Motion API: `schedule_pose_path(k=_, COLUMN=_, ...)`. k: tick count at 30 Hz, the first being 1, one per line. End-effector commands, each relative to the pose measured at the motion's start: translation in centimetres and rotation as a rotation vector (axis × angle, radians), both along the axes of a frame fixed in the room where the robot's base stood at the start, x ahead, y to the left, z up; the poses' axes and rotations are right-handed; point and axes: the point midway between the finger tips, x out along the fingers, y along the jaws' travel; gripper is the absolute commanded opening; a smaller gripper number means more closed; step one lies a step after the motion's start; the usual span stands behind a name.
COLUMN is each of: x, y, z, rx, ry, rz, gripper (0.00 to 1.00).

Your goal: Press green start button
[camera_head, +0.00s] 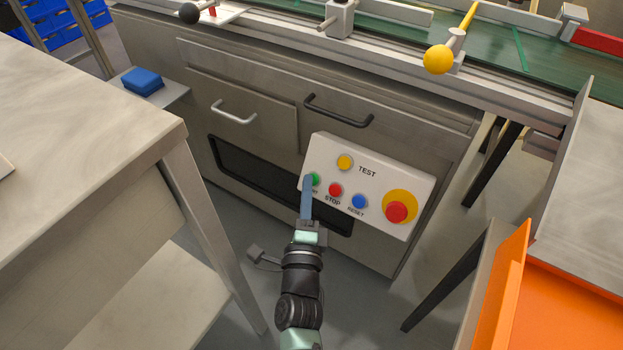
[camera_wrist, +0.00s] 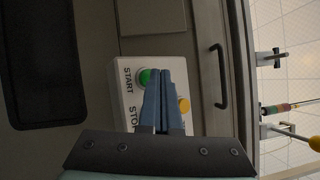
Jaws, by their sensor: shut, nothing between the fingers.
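The green start button (camera_head: 315,179) is on a white control panel (camera_head: 389,172) fixed to the front of a grey cabinet. My gripper (camera_head: 308,180) is shut and empty, its blue fingers reaching up to the panel and partly covering the green button and its label. In the wrist view the green button (camera_wrist: 145,76) shows just left of the shut fingertips (camera_wrist: 165,72), beside the START label. I cannot tell whether the fingertips touch the button or panel.
The panel also carries a yellow TEST button (camera_head: 345,162), red STOP button (camera_head: 335,190), blue RESET button (camera_head: 359,202) and a red emergency knob (camera_head: 396,212). Drawer handles (camera_head: 337,112) jut out above. A table (camera_head: 75,130) stands left, an orange tray (camera_head: 560,310) right.

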Motion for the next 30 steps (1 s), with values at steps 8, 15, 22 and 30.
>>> schedule_pose_path(k=8, x=0.11, y=-0.08, z=-0.12, rx=0.000, ry=0.000, rz=0.000, gripper=0.00)
schedule_pose_path(k=15, x=0.27, y=-0.21, z=-0.22, rx=0.000, ry=-0.001, rz=-0.001, gripper=0.00)
schedule_pose_path(k=22, x=0.42, y=-0.33, z=-0.32, rx=0.000, ry=-0.001, rz=-0.001, gripper=0.00)
schedule_pose_path(k=30, x=0.54, y=-0.43, z=-0.37, rx=0.000, ry=0.000, rz=-0.001, gripper=0.00)
